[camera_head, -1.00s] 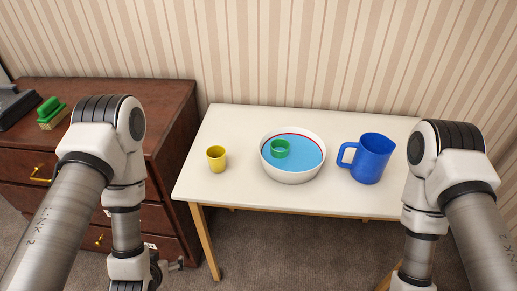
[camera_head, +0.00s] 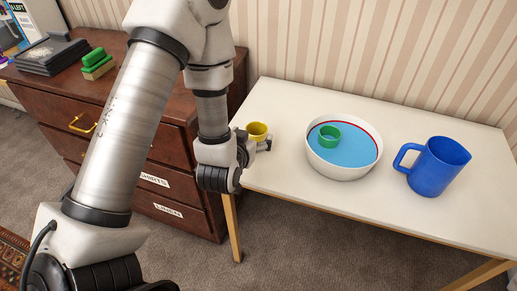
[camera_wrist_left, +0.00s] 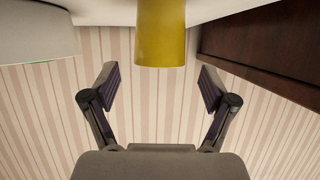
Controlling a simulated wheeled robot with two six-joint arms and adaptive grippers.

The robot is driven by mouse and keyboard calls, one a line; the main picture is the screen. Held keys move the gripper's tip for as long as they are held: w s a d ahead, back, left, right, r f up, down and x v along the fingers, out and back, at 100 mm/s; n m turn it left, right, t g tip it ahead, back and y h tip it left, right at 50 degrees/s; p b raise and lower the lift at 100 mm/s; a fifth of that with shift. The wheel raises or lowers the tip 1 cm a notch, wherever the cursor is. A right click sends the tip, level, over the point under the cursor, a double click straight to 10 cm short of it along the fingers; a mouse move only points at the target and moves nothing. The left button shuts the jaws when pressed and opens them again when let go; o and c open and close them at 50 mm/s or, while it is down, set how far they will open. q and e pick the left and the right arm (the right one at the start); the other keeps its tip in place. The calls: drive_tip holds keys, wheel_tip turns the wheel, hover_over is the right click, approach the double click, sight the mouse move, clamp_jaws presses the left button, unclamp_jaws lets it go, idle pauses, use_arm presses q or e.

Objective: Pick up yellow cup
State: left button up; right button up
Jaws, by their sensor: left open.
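The yellow cup (camera_head: 257,129) stands upright near the left end of the white table. My left gripper (camera_head: 262,145) is at the table's left edge, right beside the cup, and partly hides its lower part in the head view. In the left wrist view the picture is upside down, and the cup (camera_wrist_left: 160,35) is centred just beyond the two spread fingers (camera_wrist_left: 157,88). The fingers are open and empty, with the cup apart from both. My right gripper is not in view.
A white bowl (camera_head: 343,172) with blue inside holds a green cup (camera_head: 328,137). A blue pitcher (camera_head: 437,168) stands to its right. The dark wooden dresser (camera_head: 60,95) is left of the table (camera_head: 290,100), with a green-topped brush (camera_head: 96,63) on it.

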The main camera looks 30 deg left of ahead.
sight(259, 127)
use_arm(q)
drive_tip(key=shift+w+a+f+b, duration=0.1)
drive_tip(key=shift+w+f+b, duration=0.1)
drive_tip(key=shift+b, duration=0.25)
drive_tip(key=shift+w+a+f+b, duration=0.1)
drive_tip(key=shift+w+f+b, duration=0.25)
drive_tip(key=shift+b, duration=0.4)
drive_tip(key=x, duration=0.2)
drive_tip(key=p+x, duration=0.1)
drive_tip(key=shift+w+r, duration=0.15)
drive_tip(key=shift+r, duration=0.1)
drive_tip(key=shift+w+a+f, duration=0.1)
drive_tip(key=shift+w+f, duration=0.05)
drive_tip(key=shift+w, duration=0.1)
drive_tip(key=shift+s, duration=0.1)
drive_tip(key=c, duration=1.3)
